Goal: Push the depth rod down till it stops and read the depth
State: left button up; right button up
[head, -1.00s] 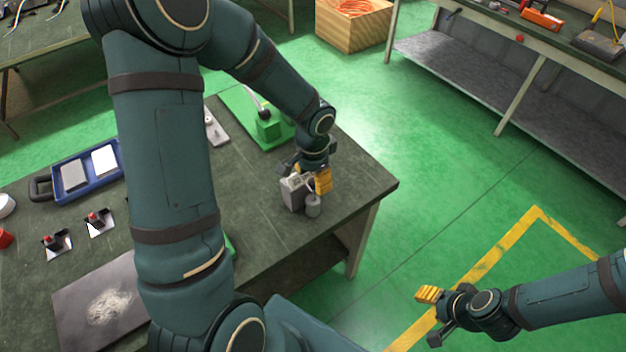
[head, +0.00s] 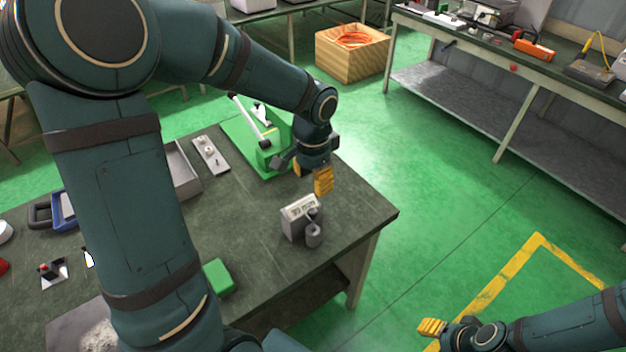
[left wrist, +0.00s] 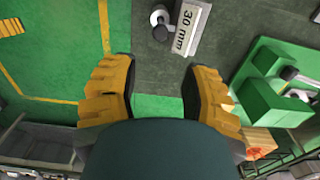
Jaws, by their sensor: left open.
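The gauge is a small grey block (head: 293,224) near the right end of the table, with a pale label on top. In the left wrist view the label (left wrist: 190,28) reads "30 mm". A dark knob (left wrist: 160,33), which looks like the rod's top, is beside the label over a round grey piece. In the head view that grey cylinder (head: 313,236) stands against the block's right side. How deep the rod sits is not clear. My left gripper (head: 311,180) is open and empty, above and behind the block, apart from it.
A green press-like fixture (head: 262,150) with a pale lever stands behind the gauge. A grey plate (head: 210,153) and a green block (head: 218,278) are also on the table. The tabletop left of the gauge is clear, and the table edge is close on its right.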

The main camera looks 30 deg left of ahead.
aim_at(315, 214)
pick_arm(q)
jog(key=shift+s+r, duration=0.15)
jog(key=shift+r, duration=0.15)
jog(key=c, duration=0.5)
jog(key=s+r+t, duration=0.1)
jog(key=s+r+t+h+b, duration=0.1)
jog(key=r+t, duration=0.1)
jog(key=shift+s+r, duration=0.15)
jog(key=shift+s, duration=0.05)
grip_shut()
jog(key=b+x, duration=0.1)
jog(key=x, duration=0.5)
jog(key=b+x, duration=0.1)
jog(key=x, duration=0.5)
jog(key=shift+s, duration=0.2)
jog(key=shift+f, duration=0.95)
jog(key=shift+f, duration=0.1)
notch_tip(315, 214, down, 4)
jog(key=b, duration=0.4)
jog(key=shift+r, duration=0.25)
